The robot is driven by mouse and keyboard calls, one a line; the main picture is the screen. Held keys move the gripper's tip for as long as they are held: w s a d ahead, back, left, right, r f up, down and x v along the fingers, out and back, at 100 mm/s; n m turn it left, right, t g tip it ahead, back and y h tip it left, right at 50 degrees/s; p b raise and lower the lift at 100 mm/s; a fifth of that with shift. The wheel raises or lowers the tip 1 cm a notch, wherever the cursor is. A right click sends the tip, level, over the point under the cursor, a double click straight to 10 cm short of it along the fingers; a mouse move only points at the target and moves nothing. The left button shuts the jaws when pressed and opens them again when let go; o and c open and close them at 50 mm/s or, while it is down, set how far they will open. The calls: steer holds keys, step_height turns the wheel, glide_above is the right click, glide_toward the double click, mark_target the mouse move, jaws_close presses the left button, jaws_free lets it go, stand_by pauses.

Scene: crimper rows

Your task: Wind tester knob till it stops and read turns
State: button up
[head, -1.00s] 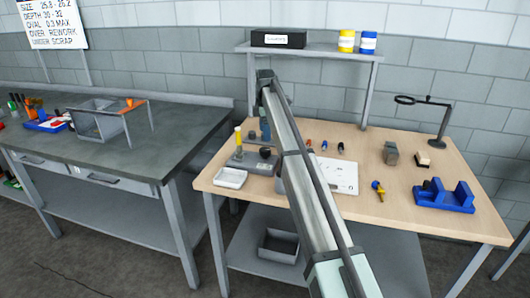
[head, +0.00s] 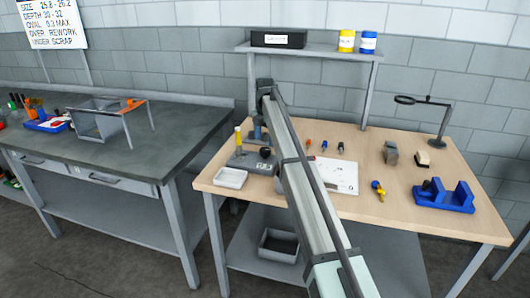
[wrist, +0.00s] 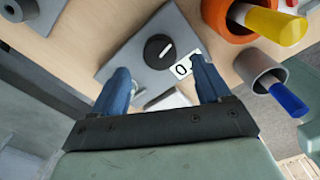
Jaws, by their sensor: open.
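The tester is a flat grey plate (wrist: 128,62) with a round black knob (wrist: 159,52) that carries a white pointer mark. A small white readout (wrist: 182,68) beside the knob shows "0". In the head view the tester (head: 243,162) sits at the left end of the wooden bench, with its dark knob (head: 265,152) showing. My gripper (wrist: 160,68) is open and empty, its two blue fingers apart. The knob lies between and just beyond the fingertips in the wrist view, with no contact visible. In the head view my gripper (head: 257,131) hangs above the tester.
In the wrist view an orange holder (wrist: 228,22) with a yellow handle and a grey holder (wrist: 258,66) with a blue handle stand close on the right. A white tray (head: 230,177) is at the bench's front left. A blue cradle (head: 444,197) lies far right.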

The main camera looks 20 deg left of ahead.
mark_target(265, 149)
steer(key=shift+f, duration=3.4)
steer(key=shift+c, duration=0.4)
steer(key=c, duration=1)
